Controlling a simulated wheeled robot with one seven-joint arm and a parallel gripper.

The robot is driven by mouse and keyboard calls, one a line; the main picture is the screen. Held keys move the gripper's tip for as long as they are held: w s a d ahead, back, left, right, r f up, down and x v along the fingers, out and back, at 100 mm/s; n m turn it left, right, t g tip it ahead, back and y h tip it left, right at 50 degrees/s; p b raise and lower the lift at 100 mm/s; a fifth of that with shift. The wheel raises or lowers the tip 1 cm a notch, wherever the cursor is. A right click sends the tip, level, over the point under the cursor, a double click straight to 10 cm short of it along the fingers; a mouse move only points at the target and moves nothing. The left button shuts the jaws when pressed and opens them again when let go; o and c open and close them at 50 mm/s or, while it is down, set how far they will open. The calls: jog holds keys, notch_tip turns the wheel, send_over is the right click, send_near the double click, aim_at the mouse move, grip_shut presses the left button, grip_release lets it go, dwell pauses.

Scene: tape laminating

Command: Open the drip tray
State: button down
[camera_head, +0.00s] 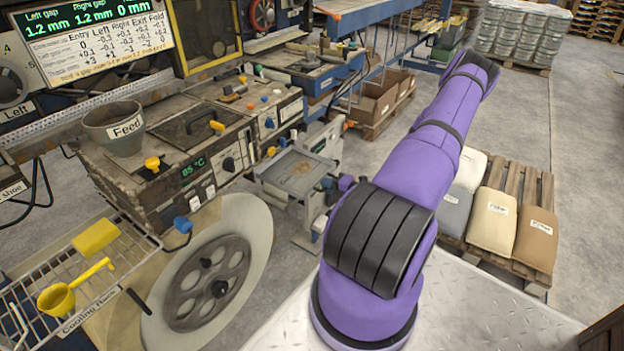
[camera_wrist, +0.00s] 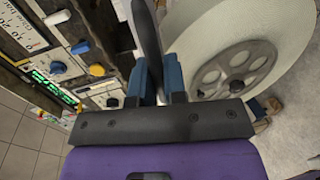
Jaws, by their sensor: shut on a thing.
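My gripper (camera_wrist: 156,78) shows in the wrist view. Its blue-padded fingers are close together on a dark, narrow bar (camera_wrist: 147,32), which runs up out of the picture between them. I cannot tell what the bar belongs to. In the head view my arm's end is hidden behind my purple arm links. No part is clearly marked as the drip tray. A grey tray (camera_head: 299,171) with brown flecks sits on a stand in the middle of the head view; I cannot tell whether it is the drip tray.
A worn machine (camera_head: 190,140) with knobs and a green readout stands at left, a feed pot (camera_head: 113,126) on top. A large reel (camera_head: 208,280) is in front, beside a wire rack (camera_head: 130,249). A pallet (camera_head: 518,190) of sacks stands right. Floor between is partly clear.

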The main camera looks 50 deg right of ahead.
jog(key=shift+f+v, duration=0.2)
jog(key=shift+v, duration=0.8)
jog(key=shift+f+v, duration=0.2)
jog(key=shift+v, duration=0.8)
jog(key=shift+s, duration=0.1)
jog(key=c, duration=1.2)
grip_release()
jog(key=v, duration=1)
jog(key=shift+s, duration=0.35)
jog(key=shift+d+r, duration=0.15)
